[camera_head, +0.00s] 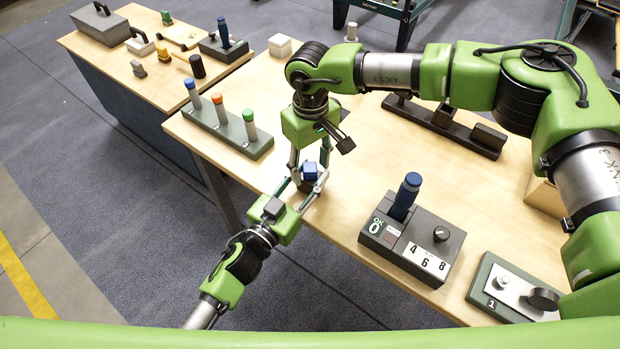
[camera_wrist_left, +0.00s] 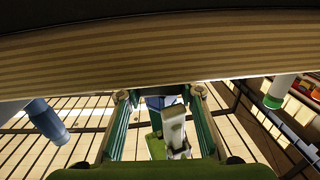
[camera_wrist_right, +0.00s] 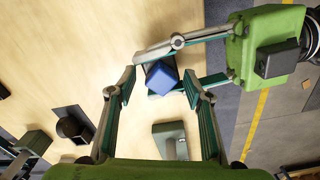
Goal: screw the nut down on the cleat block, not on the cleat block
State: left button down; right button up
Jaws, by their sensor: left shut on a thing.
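A blue block-like piece (camera_head: 310,170) is between my two grippers above the table's front edge; it also shows in the right wrist view (camera_wrist_right: 161,77). My left gripper (camera_head: 306,187) is shut on it from the front left. My right gripper (camera_wrist_right: 158,88) comes down from above with its fingers apart on either side of the piece; I see no grip on it. A dark green base marked 1 (camera_head: 480,300) at the front right bears a pale plate, a light stud (camera_head: 502,281) and a black round knob (camera_head: 543,298). I cannot tell which thing is the nut or the cleat block.
A grey box with a blue handle (camera_head: 405,195) and number cards stands left of the marked base. A rack with blue, orange and green-capped pegs (camera_head: 228,135) is at the left. A dark slotted rail (camera_head: 460,135) lies behind. A second table (camera_head: 120,50) stands far left.

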jog(key=shift+r, duration=2.25)
jog(key=shift+c, duration=0.3)
jog(key=shift+s+a+r+n, duration=0.1)
jog(key=shift+a+r+n, duration=0.1)
jog(key=shift+r+n, duration=0.9)
jog(key=shift+d+r+n, duration=0.15)
jog(key=shift+r+n, duration=0.45)
jog(key=shift+r, duration=0.05)
jog(key=shift+f, duration=4.05)
